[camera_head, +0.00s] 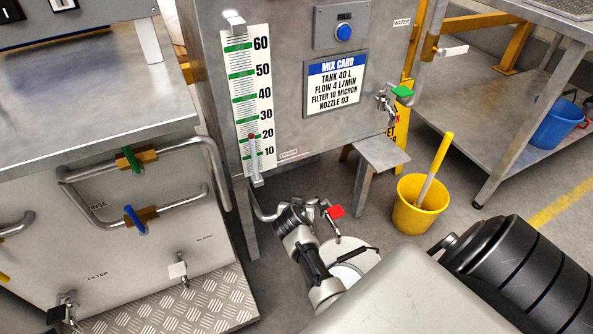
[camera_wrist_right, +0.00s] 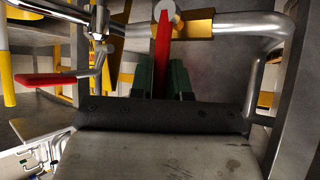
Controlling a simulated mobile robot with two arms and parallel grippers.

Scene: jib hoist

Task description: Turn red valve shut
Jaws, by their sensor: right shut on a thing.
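In the right wrist view a red valve lever (camera_wrist_right: 163,50) sits at a brass valve body (camera_wrist_right: 198,25) on a bent steel pipe (camera_wrist_right: 262,22). The lever lies across the pipe's run in that picture. My right gripper (camera_wrist_right: 163,78) is shut on this lever, with a dark green finger on each side. In the head view my right wrist reaches down beside the tank, and its fingertips and the held lever are hidden. A second red lever (camera_wrist_right: 48,79) on a steel tap stands apart at the left; a red handle shows in the head view (camera_head: 335,211). My left gripper is not visible.
The steel tank (camera_head: 290,60) with a level scale (camera_head: 250,95) stands above the wrist. A green-handled tap (camera_head: 402,92), a small stand (camera_head: 380,153) and a yellow bucket (camera_head: 418,215) are to the right. A cabinet with green and blue valves (camera_head: 130,160) is at left.

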